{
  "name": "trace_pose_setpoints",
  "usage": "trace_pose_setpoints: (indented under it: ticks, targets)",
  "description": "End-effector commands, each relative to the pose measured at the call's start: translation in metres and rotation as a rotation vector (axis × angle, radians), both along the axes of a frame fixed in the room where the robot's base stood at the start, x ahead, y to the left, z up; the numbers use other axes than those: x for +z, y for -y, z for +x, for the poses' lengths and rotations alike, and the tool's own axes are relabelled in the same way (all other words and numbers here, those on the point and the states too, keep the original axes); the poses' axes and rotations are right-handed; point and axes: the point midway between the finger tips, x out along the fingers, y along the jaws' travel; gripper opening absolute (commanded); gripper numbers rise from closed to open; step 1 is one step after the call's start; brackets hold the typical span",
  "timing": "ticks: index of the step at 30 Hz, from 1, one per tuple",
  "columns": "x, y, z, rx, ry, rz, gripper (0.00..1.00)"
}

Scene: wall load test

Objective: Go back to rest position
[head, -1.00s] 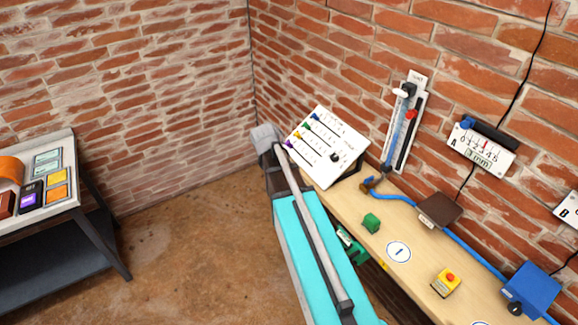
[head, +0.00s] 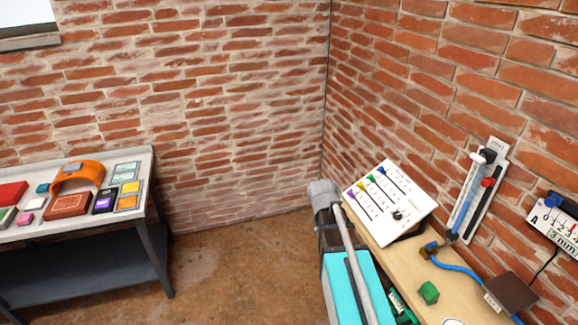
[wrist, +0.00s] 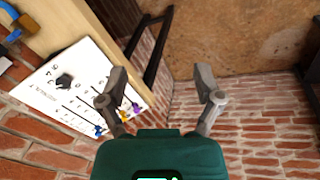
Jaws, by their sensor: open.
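My gripper (wrist: 160,88) shows in the wrist view with its two fingers spread apart and nothing between them. Past the fingers are the floor and the brick wall. In the head view my arm rises at the left edge of the wooden bench (head: 408,272), and its fingers cannot be made out there. The white slider panel (head: 390,203), with colored sliders and a black knob, stands tilted on the bench just right of the arm. In the wrist view the panel (wrist: 50,98) lies left of the gripper, partly behind the left finger.
A green block (head: 428,293), a brown plate (head: 510,291) and a blue hose (head: 462,268) are on the bench. A wall gauge (head: 478,190) hangs above. A side table (head: 110,220) with colored items stands at left. Open floor (head: 240,265) lies between.

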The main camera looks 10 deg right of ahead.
Motion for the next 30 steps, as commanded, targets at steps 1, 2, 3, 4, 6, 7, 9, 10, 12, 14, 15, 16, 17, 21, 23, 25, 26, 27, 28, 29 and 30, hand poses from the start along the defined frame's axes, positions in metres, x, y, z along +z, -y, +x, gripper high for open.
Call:
trace_pose_setpoints:
  ticks: [1,2,3,4,6,7,9,10,12,14,15,16,17,21,23,25,26,27,28,29,30]
  targets:
    - [-0.002,-0.011,-0.009,0.018,-0.006,0.016,0.84]
    - [-0.003,-0.018,-0.014,0.030,-0.010,0.027,0.84]
    - [-0.005,-0.028,-0.020,0.049,-0.016,0.044,0.84]
    - [-0.006,-0.037,-0.026,0.066,-0.021,0.059,0.84]
    - [-0.009,-0.058,-0.040,0.106,-0.036,0.095,0.84]
    - [-0.010,-0.067,-0.047,0.125,-0.042,0.110,0.84]
    - [-0.012,-0.086,-0.061,0.166,-0.056,0.146,0.84]
    - [-0.013,-0.093,-0.066,0.182,-0.062,0.159,0.84]
    - [-0.014,-0.108,-0.077,0.214,-0.072,0.187,0.84]
    - [-0.015,-0.117,-0.083,0.233,-0.079,0.204,0.84]
    - [-0.015,-0.121,-0.085,0.241,-0.083,0.212,0.84]
    - [-0.015,-0.122,-0.086,0.246,-0.085,0.216,0.84]
    - [-0.015,-0.123,-0.087,0.249,-0.086,0.218,0.84]
    - [-0.015,-0.124,-0.086,0.251,-0.087,0.220,0.84]
    - [-0.015,-0.124,-0.086,0.251,-0.087,0.220,0.84]
    - [-0.015,-0.124,-0.086,0.250,-0.086,0.219,0.84]
    - [-0.015,-0.124,-0.086,0.250,-0.086,0.219,0.84]
    - [-0.015,-0.124,-0.086,0.250,-0.086,0.219,0.84]
    - [-0.015,-0.124,-0.086,0.250,-0.086,0.219,0.84]
    - [-0.015,-0.124,-0.086,0.250,-0.086,0.219,0.84]
    - [-0.015,-0.124,-0.086,0.250,-0.086,0.219,0.84]
